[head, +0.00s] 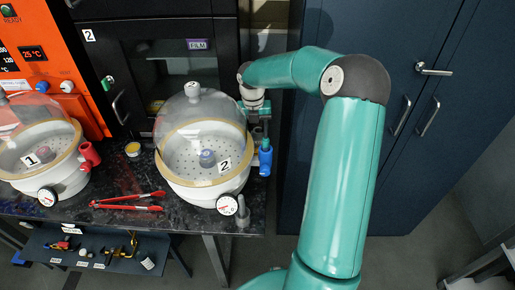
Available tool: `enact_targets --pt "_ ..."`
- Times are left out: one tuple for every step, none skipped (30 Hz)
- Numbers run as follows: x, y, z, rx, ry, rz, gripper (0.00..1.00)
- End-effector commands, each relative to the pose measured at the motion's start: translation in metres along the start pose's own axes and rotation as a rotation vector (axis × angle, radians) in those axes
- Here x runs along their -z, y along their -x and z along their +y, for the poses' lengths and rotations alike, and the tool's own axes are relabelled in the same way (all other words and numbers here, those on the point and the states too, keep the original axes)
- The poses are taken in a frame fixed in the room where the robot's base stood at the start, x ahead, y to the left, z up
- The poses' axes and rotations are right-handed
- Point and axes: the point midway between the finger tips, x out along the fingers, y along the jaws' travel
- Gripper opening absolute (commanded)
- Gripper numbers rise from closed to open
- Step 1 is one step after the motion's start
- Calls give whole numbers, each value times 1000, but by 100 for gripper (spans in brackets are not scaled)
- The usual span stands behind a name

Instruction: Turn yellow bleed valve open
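I cannot make out a valve that is clearly yellow. A blue valve-like fitting (265,158) stands at the right side of the clear-domed desiccator marked 2 (178,178). My gripper (262,128) is at the far right of that dome, just above the blue fitting. Its fingers are small and partly hidden, so I cannot tell whether they touch anything or are open. A red fitting (89,155) is on the side of the desiccator marked 1 (70,180) at the left.
Red tongs (130,201) and a small yellow-topped jar (132,149) lie on the dark bench (100,212). A lower shelf (45,256) holds small fittings, some brass-coloured. Black equipment stands behind, blue cabinets (440,120) at right. Floor right of the bench looks clear.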

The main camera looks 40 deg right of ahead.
Motion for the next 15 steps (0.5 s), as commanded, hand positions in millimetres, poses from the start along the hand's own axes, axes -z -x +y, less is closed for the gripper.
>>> enact_targets --pt "1 -12 0 -1 0 5 49" --pt "1 -17 0 -1 0 5 49" --pt "0 -25 0 -1 0 3 49" --pt "1 -32 0 -1 0 4 49" --pt "1 -38 1 -2 0 5 49" --pt "1 -45 1 -2 0 4 49" --pt "1 -51 1 -2 0 4 49" --pt "1 -57 1 -2 -1 4 49" --pt "1 -64 1 -2 -1 3 49" --pt "1 -69 1 -2 -1 3 49" --pt "1 -74 1 -1 -1 3 49" --pt "1 -80 0 -1 -2 3 49" --pt "0 -83 1 -2 -2 2 49" --pt "0 -86 1 -2 -2 1 49" --pt "0 -90 1 -2 -1 1 49"
